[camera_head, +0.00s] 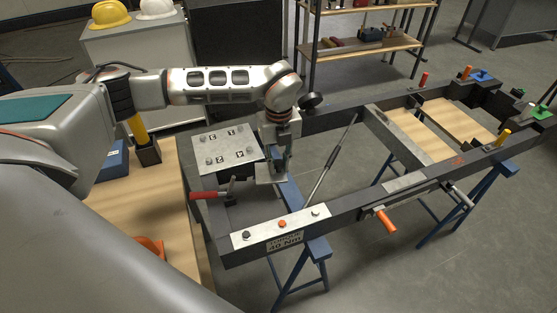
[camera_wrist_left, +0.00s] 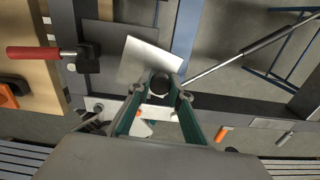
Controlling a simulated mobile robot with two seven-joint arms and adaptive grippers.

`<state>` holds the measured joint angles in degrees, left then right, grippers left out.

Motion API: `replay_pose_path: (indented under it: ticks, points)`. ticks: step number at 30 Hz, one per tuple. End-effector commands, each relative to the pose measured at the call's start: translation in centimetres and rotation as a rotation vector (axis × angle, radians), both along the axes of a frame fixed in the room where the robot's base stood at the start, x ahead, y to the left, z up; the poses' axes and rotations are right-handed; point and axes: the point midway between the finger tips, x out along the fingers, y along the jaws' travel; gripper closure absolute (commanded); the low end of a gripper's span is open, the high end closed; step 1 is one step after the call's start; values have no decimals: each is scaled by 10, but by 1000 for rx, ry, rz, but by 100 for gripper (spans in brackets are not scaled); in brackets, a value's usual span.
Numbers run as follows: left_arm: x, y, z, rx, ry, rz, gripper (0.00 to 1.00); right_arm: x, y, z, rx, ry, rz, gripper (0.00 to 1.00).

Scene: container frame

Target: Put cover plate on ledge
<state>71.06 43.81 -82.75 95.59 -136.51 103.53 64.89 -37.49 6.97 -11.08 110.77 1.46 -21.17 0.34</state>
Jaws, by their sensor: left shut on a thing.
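The cover plate (camera_head: 226,147) is a pale grey metal plate with black numbers and dark marks near its corners. Whether the plate touches the ledge is hidden. My right gripper is not seen.
A red-handled clamp (camera_head: 210,195) stands at the frame's left end. A bolt strip (camera_head: 262,231) lies on the front rail. A slanted rod (camera_head: 331,163) crosses the opening right of the gripper. A wooden table (camera_head: 165,215) is at left.

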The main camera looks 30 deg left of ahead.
Motion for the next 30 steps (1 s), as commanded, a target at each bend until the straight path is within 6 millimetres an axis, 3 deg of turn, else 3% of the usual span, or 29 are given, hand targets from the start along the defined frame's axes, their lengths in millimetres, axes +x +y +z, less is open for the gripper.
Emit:
replay_pose_path:
  ticks: [6, 17, 30]
  points:
    - [0, 0, -23, -1, -1, -1, 98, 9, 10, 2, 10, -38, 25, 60]
    - [0, 0, -56, -1, 1, -1, 98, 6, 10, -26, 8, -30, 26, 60]
    - [-29, 25, -57, -1, -1, -1, 98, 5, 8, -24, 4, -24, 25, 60]
